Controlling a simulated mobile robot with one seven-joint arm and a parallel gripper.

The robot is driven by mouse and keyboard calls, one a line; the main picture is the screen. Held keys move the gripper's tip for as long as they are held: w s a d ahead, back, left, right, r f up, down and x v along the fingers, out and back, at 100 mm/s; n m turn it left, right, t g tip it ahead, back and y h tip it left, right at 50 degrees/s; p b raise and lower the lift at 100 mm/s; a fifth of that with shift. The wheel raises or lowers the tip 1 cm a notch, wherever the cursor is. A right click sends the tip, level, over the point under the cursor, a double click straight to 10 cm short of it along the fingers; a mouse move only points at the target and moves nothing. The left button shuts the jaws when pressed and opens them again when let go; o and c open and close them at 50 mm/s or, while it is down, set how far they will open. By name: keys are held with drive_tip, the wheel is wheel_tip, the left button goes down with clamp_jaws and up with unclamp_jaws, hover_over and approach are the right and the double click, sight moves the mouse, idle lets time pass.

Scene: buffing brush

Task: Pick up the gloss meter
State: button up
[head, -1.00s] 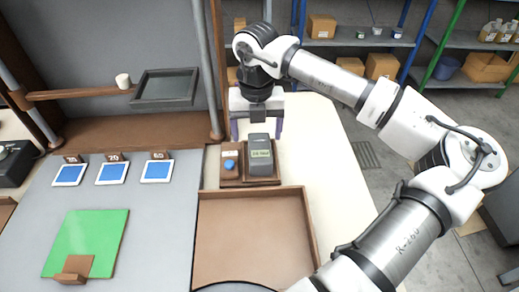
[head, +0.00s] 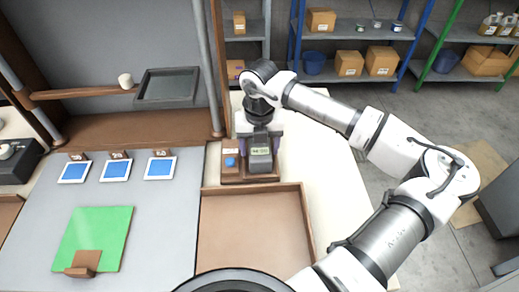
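The gloss meter (head: 260,160) is a grey block with a lit greenish display, standing in a brown wooden holder (head: 236,181) at the back of the bench. My gripper (head: 259,150) points down over it, with its purple fingers spread to the left and right of the meter's upper part. The fingers look wider apart than the meter, so the gripper looks open. The gripper body hides the meter's top and back. I cannot tell whether either finger touches it. A small blue knob (head: 230,162) sits in the holder's left part.
An empty wooden tray (head: 253,232) lies in front of the holder. Three blue framed panels (head: 116,169) and a green board (head: 96,238) with a brown block lie to the left. A metal post (head: 209,75) stands close behind the holder's left side.

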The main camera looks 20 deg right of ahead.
drive_tip(key=c, duration=0.7)
drive_tip(key=shift+r, duration=0.2)
